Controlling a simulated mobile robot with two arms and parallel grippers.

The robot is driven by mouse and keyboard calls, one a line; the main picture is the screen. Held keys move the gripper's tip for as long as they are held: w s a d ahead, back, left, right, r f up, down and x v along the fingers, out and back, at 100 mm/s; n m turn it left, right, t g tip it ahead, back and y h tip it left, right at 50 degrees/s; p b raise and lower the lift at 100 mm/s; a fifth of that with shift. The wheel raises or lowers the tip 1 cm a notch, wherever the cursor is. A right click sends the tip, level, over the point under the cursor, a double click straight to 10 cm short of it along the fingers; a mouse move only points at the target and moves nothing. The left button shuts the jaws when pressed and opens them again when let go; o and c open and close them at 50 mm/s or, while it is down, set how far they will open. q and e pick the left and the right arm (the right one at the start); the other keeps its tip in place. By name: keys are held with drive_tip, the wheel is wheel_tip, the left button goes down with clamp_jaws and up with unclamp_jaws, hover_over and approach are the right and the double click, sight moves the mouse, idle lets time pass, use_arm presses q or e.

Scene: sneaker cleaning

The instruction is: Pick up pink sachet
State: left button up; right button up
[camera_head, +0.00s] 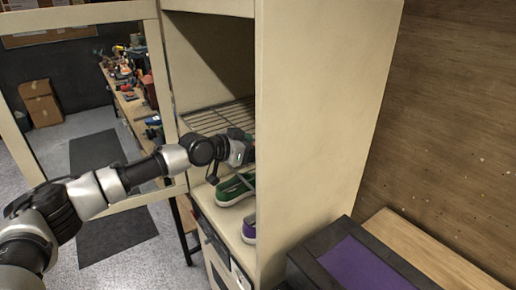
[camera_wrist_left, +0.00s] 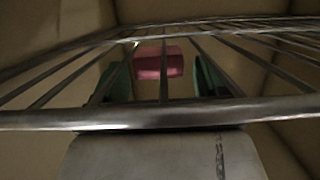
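The pink sachet (camera_wrist_left: 158,63) shows only in the left wrist view, upper middle, seen through the bars of a wire rack (camera_wrist_left: 165,115). My left gripper (camera_wrist_left: 163,80) shows there as two dark green fingers, spread apart, one on each side of the sachet. A gap shows between the sachet and the right finger; whether the left finger touches it I cannot tell. In the head view my left gripper (camera_head: 243,150) reaches into the cabinet (camera_head: 325,110) near the rack (camera_head: 218,118), its tips hidden behind the cabinet's side wall. My right gripper is out of view.
A green sneaker (camera_head: 235,188) and a partly hidden purple one (camera_head: 249,231) stand on the shelf below the left gripper. The cabinet door (camera_head: 85,14) is open at the left. A dark box with a purple top (camera_head: 362,268) is at the lower right.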

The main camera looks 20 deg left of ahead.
use_arm(q)
drive_tip(key=c, duration=0.9)
